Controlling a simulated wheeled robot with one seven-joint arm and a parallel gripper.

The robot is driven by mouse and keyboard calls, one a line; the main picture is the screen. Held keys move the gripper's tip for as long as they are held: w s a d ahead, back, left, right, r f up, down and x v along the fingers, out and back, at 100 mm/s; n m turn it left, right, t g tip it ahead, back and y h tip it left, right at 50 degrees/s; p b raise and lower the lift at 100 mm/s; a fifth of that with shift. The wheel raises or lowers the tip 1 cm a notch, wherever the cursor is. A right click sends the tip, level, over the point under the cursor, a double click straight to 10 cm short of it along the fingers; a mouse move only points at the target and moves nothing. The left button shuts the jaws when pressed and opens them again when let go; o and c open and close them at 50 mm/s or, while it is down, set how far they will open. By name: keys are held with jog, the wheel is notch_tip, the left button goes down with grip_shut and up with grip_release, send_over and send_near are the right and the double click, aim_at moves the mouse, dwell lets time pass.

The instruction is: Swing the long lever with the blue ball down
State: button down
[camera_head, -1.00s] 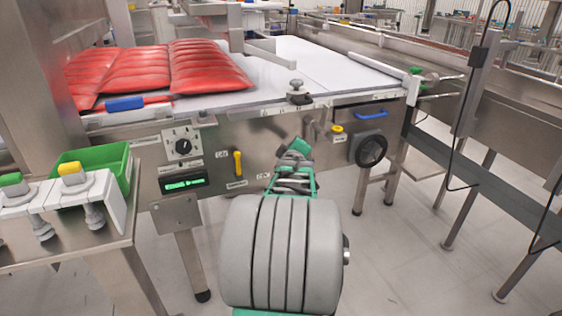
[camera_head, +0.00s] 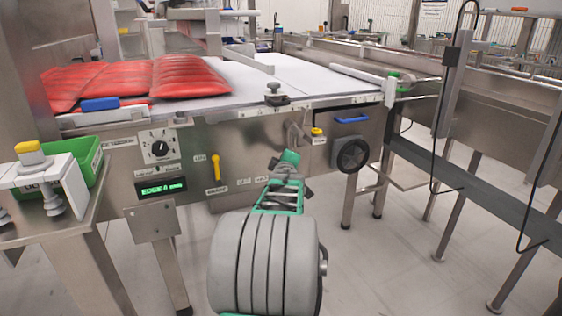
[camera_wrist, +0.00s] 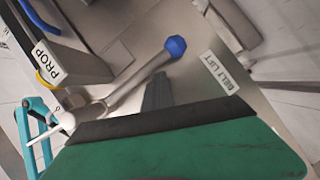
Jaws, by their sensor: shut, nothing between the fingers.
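In the wrist view the long grey lever (camera_wrist: 135,80) runs diagonally from a pivot at lower left up to its blue ball (camera_wrist: 175,46). A "BELT LIFT" label (camera_wrist: 222,73) is on the steel panel to the right of the ball. My gripper (camera_wrist: 156,93) is shut and empty, its dark finger just below the lever in the picture; I cannot tell whether they touch. In the head view my gripper (camera_head: 290,157) is in front of the machine's panel, where a grey lever part (camera_head: 296,134) shows above it; the blue ball is not distinguishable there.
On the panel are a yellow handle (camera_head: 216,167), a dial (camera_head: 160,146), a yellow button (camera_head: 317,132) and a black handwheel (camera_head: 352,154). Red packs (camera_head: 190,76) lie on the belt. A green bin (camera_head: 88,172) stands at left.

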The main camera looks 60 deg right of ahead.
jog(key=shift+s+d+f, duration=0.2)
jog(key=shift+s, duration=0.15)
jog(key=w+a+f+b+v, duration=0.1)
jog(key=b+v, duration=0.1)
jog(key=v, duration=0.8)
jog(key=shift+f, duration=0.25)
jog(key=shift+d, duration=0.15)
